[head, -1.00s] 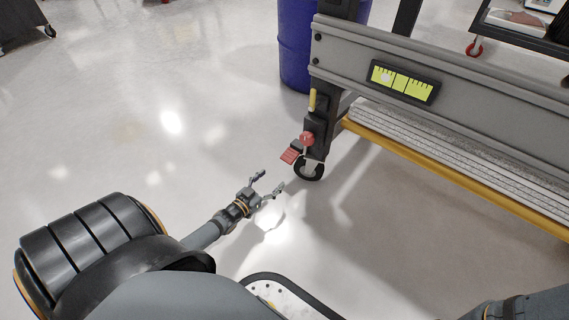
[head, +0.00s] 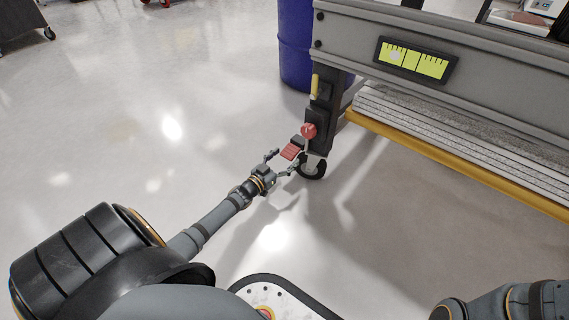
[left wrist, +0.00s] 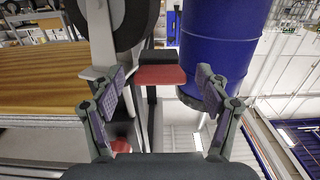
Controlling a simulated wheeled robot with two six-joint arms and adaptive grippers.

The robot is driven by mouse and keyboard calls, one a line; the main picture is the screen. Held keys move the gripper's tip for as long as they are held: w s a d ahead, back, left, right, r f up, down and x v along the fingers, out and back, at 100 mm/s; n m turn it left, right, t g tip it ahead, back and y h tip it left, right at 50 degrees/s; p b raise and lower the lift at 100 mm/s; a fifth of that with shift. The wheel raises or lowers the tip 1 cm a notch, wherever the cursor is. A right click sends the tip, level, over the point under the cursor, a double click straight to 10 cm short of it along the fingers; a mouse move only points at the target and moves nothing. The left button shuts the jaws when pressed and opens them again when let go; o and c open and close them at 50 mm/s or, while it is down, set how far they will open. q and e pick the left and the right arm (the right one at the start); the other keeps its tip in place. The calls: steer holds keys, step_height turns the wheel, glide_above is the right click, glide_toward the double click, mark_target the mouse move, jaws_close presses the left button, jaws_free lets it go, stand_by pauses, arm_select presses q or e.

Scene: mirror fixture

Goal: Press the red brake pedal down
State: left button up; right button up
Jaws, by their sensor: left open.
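The red brake pedal (head: 291,151) juts out to the left of the caster wheel (head: 312,169) at the foot of the fixture's leg. In the left wrist view the pedal (left wrist: 160,75) shows ahead, between the two spread fingers. My left gripper (head: 283,161) is open and empty, close to the pedal on its near side. I cannot tell whether a finger touches it. The left gripper also frames the left wrist view (left wrist: 161,88). My right gripper is out of view; only part of that arm shows at the lower right.
A red knob (head: 308,131) sits just above the pedal on the leg. A blue drum (head: 296,45) stands behind the leg. The grey fixture beam with a yellow-green level (head: 412,60) and a yellow lower rail (head: 455,168) run rightward. The floor to the left is clear.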

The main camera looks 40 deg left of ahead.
arm_select(q)
steer(key=shift+c, duration=0.2)
steer(key=c, duration=1.1)
steer(key=shift+w+f+t, duration=0.15)
steer(key=shift+f+t, duration=0.15)
steer(key=shift+t, duration=0.3)
steer(key=o, duration=1.1)
steer(key=shift+o, duration=0.2)
steer(key=s, duration=0.7)
steer(key=shift+s+a+f, duration=0.2)
steer(key=shift+a+f, duration=0.05)
steer(key=shift+f, duration=0.15)
